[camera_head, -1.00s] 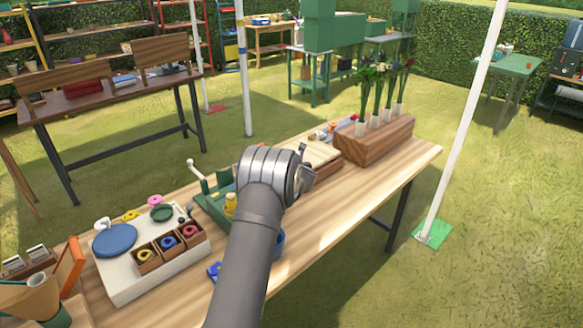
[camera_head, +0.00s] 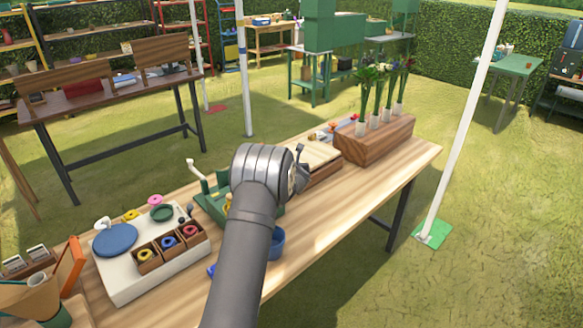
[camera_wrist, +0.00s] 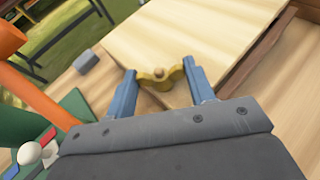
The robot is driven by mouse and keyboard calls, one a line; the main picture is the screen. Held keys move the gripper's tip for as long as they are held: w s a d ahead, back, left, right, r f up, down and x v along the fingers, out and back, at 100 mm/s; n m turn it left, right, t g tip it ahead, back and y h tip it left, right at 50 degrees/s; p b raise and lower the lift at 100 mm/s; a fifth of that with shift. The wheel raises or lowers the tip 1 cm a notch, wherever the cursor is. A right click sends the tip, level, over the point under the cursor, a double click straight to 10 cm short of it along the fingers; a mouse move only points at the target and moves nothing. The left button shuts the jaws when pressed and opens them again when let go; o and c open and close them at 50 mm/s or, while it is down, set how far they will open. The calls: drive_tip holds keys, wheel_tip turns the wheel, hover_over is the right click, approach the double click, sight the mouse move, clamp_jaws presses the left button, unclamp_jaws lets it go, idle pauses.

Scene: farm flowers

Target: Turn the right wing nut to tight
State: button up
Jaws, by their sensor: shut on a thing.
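A yellow wing nut (camera_wrist: 158,77) sits near the corner of a pale wooden board (camera_wrist: 190,32) in the wrist view. My gripper (camera_wrist: 160,71) has its two blue fingers on either side of the nut, shut on its wings. A round stud end shows in the nut's middle. In the head view the board (camera_head: 313,154) lies on the table beyond my wrist, and my arm hides the nut. Only one wing nut shows clearly, and how tight it is cannot be told.
A green stand with a crank (camera_head: 205,190) is left of my arm, and a blue bowl (camera_head: 277,243) is close on its right. A wooden block with flower tubes (camera_head: 375,140) stands behind the board. A white tray (camera_head: 125,275) is at the left. The table's right front is clear.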

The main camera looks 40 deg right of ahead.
drive_tip(key=shift+r, duration=0.2)
idle(0.3)
drive_tip(key=o, duration=1)
drive_tip(key=shift+f, duration=0.1)
drive_tip(key=v, duration=1.7)
drive_tip(key=shift+w+a+r, duration=0.1)
drive_tip(key=shift+a+r, duration=0.1)
drive_tip(key=shift+a, duration=0.15)
